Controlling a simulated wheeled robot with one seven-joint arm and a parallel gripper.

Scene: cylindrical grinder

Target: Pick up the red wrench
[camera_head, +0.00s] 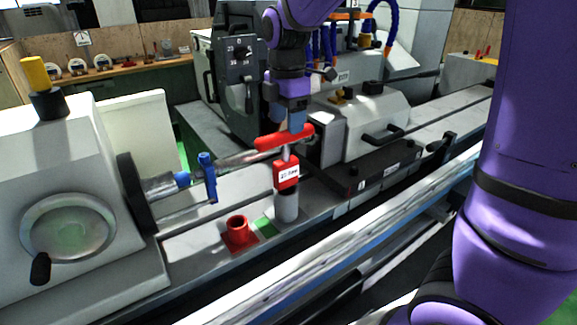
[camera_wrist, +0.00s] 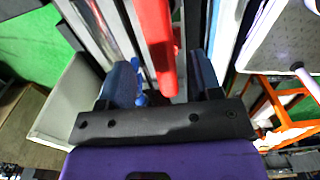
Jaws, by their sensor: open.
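The red wrench (camera_head: 284,137) stands upright, with a red crossbar handle on top and a metal shaft below. Its lower end meets a red block with a white label (camera_head: 287,174) on a grey cylinder (camera_head: 287,208). My gripper (camera_head: 292,123) points down right above the crossbar, its fingertips at about the height of the handle. In the wrist view the red handle (camera_wrist: 158,45) runs lengthwise between the two dark blue fingers of my open gripper (camera_wrist: 163,78), with a gap on each side. Whether the fingers reach fully around the bar is hidden in the head view.
A red round socket (camera_head: 238,231) and a green patch (camera_head: 264,226) lie left of the cylinder on the machine bed. A blue-handled lever (camera_head: 208,177) stands close on the left. The grinder housing (camera_head: 365,128) is behind to the right.

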